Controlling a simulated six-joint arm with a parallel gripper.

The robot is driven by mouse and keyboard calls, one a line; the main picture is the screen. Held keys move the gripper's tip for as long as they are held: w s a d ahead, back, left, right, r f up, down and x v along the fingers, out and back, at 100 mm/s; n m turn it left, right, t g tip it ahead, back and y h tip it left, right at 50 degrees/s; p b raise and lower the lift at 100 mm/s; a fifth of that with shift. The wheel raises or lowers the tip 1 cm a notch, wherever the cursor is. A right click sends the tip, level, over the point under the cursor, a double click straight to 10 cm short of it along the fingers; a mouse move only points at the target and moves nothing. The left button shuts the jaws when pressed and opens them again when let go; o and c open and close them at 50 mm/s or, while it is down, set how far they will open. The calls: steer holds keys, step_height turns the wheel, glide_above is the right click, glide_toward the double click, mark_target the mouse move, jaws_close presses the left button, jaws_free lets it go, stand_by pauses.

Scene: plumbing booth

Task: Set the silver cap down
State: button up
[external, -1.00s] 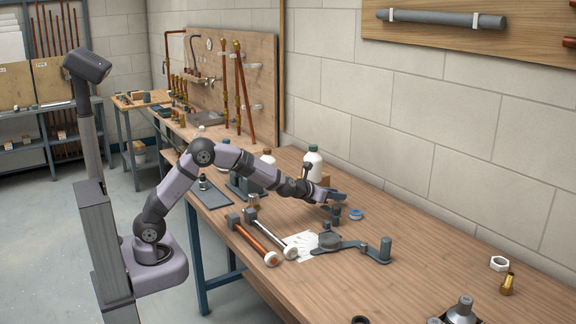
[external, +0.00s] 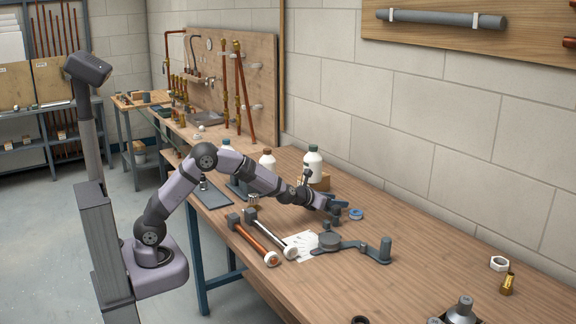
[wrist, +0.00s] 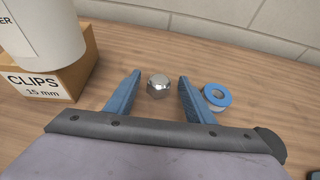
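The silver cap (wrist: 158,86) is a small faceted, shiny piece that appears to stand on the wooden bench in the wrist view. My gripper (wrist: 160,79) is open, with one blue finger on each side of the cap. Gaps show between the cap and both fingers. In the external view my gripper (external: 338,207) is low over the bench, and the cap cannot be made out there.
A blue and white tape roll (wrist: 217,97) lies just right of the right finger. A CLIPS box (wrist: 62,75) with a white bottle (wrist: 45,30) on it stands at left. A grey pipe bender (external: 350,246) lies in front of the gripper. The wall is behind.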

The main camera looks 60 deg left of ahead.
steer(key=shift+r, duration=0.15)
steer(key=shift+s, duration=0.1)
steer(key=v, duration=1.2)
steer(key=shift+b, duration=0.35)
steer(key=shift+a, duration=0.1)
